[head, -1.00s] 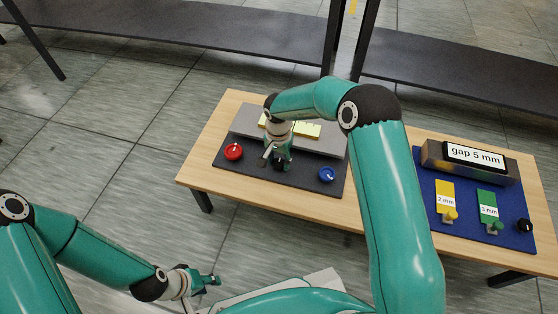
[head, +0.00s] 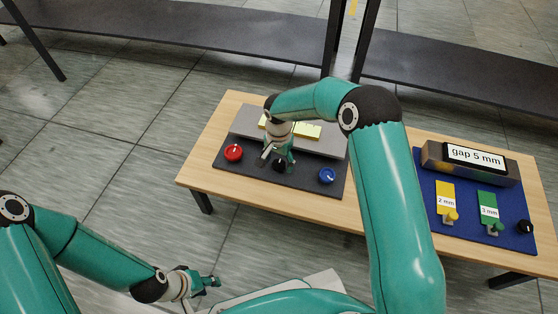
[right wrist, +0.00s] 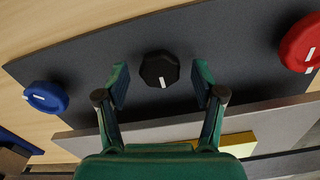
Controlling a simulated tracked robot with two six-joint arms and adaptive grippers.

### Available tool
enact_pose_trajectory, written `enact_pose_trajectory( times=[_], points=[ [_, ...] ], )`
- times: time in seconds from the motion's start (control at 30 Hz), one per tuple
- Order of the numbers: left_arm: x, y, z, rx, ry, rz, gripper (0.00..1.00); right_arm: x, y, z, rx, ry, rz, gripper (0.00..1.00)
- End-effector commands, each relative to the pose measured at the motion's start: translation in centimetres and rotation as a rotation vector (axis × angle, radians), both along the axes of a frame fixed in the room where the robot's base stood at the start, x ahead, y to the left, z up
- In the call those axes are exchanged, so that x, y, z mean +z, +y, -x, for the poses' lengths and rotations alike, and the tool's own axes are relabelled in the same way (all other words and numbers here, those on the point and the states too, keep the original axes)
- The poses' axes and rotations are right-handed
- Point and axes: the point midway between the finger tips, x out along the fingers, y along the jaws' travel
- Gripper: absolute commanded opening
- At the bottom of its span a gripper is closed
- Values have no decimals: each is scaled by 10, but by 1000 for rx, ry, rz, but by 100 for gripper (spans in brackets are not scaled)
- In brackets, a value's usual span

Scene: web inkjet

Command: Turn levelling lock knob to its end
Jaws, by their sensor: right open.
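A black knob (right wrist: 160,69) with a white mark stands on the dark panel (right wrist: 215,28), between a blue knob (right wrist: 46,97) and a red knob (right wrist: 302,44). No label on these knobs is readable, so I cannot tell which is the levelling lock. In the right wrist view my right gripper (right wrist: 161,84) is open, its fingers on either side of the black knob with gaps. In the head view my right gripper (head: 277,157) is over this knob and partly hides it. My left gripper (head: 207,281) is away from the table at lower left; its jaw state is unclear.
The wooden table (head: 200,158) also bears a blue mat (head: 513,243) with yellow (head: 445,196) and green (head: 487,204) tags, another black knob (head: 525,226) and a display (head: 476,156) reading "gap 5 mm". A grey raised block (head: 325,146) borders the dark panel.

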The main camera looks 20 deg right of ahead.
Motion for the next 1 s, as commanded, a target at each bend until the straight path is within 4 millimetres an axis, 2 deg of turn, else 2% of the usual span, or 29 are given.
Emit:
enact_pose_trajectory(
  times=[0.17,0.27,0.7,0.83,1.0],
  points=[
    [1,0,0,0,0,0,40,3,0,0,1,-1,0,68],
    [1,0,0,0,0,0,40,12,0,-1,1,-3,0,68],
    [0,0,0,0,0,0,40,94,0,-1,1,-4,-1,68],
    [0,0,0,0,0,0,40,110,0,-1,0,-1,0,68],
    [0,0,0,0,0,0,40,119,0,0,-1,1,-1,68]
  ],
)
